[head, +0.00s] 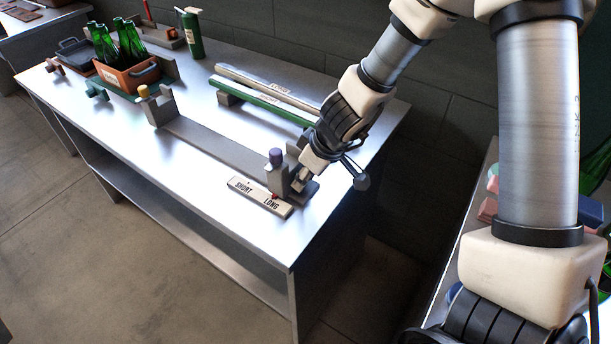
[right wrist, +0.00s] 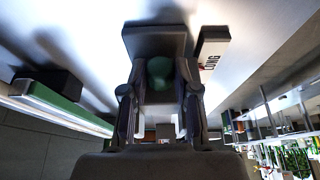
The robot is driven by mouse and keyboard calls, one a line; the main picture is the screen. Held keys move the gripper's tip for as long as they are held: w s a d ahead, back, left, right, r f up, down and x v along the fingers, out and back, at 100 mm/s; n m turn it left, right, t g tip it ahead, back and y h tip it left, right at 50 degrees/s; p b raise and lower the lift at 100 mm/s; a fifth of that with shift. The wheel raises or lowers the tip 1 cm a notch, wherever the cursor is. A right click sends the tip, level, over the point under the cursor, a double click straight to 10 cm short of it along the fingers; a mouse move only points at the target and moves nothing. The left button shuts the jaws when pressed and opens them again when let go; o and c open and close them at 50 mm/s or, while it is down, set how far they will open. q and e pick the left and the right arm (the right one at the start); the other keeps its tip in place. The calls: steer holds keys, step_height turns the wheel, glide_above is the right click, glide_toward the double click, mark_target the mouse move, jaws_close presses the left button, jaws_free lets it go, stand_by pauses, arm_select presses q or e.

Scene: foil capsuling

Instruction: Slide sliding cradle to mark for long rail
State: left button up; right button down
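The sliding cradle (head: 279,182), a grey block with a blue-grey knob on top, stands upright at the near right end of the long grey rail (head: 215,144). A white scale plate (head: 240,187) marked SHORT and LONG lies beside it. A small red spot shows beside the cradle, near the word LONG. My right gripper (head: 301,181) is at the cradle's right side. In the right wrist view its fingers (right wrist: 160,72) stand close on both sides of a dark green knob-like part of the cradle and appear shut on it. My left gripper is out of view.
A silver tube (head: 262,80) and a green tube (head: 258,100) lie behind the rail. A crate of green bottles (head: 128,76) stands at the far left. The table front is clear.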

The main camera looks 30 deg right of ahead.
steer(key=shift+s, duration=0.1)
steer(key=shift+s+d+f, duration=0.1)
steer(key=shift+s, duration=0.15)
steer(key=c, duration=0.9)
jaws_free()
steer(key=shift+o, duration=0.2)
steer(key=shift+w, duration=0.1)
